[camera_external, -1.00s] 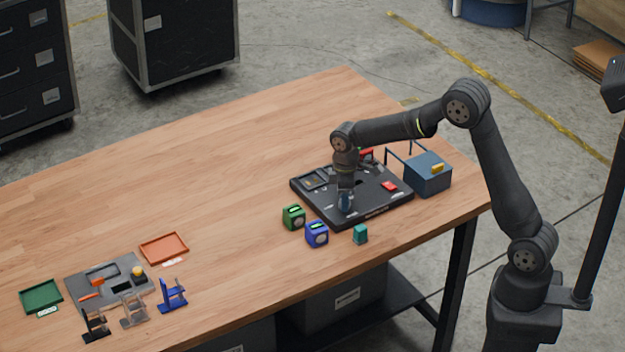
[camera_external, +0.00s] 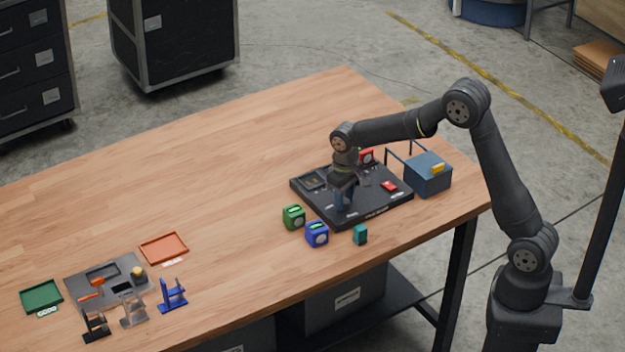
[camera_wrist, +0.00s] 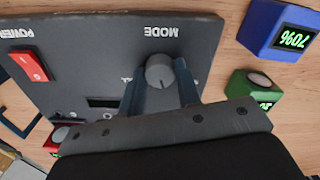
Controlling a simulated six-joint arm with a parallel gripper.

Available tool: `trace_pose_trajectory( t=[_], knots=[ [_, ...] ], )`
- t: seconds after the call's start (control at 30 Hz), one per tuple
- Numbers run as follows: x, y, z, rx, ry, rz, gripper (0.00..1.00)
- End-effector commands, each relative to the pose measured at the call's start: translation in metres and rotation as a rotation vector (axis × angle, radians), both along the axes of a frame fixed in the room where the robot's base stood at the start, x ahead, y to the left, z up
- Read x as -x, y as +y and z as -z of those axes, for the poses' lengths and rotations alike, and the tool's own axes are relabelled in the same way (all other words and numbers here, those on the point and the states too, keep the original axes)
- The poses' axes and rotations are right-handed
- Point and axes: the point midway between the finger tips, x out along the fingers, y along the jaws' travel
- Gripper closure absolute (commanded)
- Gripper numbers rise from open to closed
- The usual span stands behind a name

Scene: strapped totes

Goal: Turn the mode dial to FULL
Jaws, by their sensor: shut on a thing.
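The mode dial (camera_wrist: 160,72) is a grey round knob with a pointer line, set on the dark panel (camera_wrist: 85,60) under the printed word MODE. In the wrist view my gripper (camera_wrist: 160,88) has a finger on each side of the dial and is shut on it. The lettering around the dial is mostly covered by the fingers, so the setting cannot be read. In the external view my gripper (camera_external: 343,203) points down at the front part of the panel (camera_external: 376,215), and the dial is hidden there.
A red power switch (camera_wrist: 29,66) sits on the panel. A blue box (camera_external: 317,234), a green box (camera_external: 293,217) and a teal block (camera_external: 360,234) stand close in front. A blue-grey bin (camera_external: 428,175) stands to the right. The table's middle is clear.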

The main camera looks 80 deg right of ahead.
Motion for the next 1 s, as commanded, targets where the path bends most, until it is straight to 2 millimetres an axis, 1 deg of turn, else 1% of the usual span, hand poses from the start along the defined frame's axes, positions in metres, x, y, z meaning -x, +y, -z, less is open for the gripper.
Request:
trace_pose_trajectory(
  t=[1.0],
  knots=[
    [-0.0004,-0.0001,-0.0009,0.000,-0.001,0.961,0.92]
  ],
)
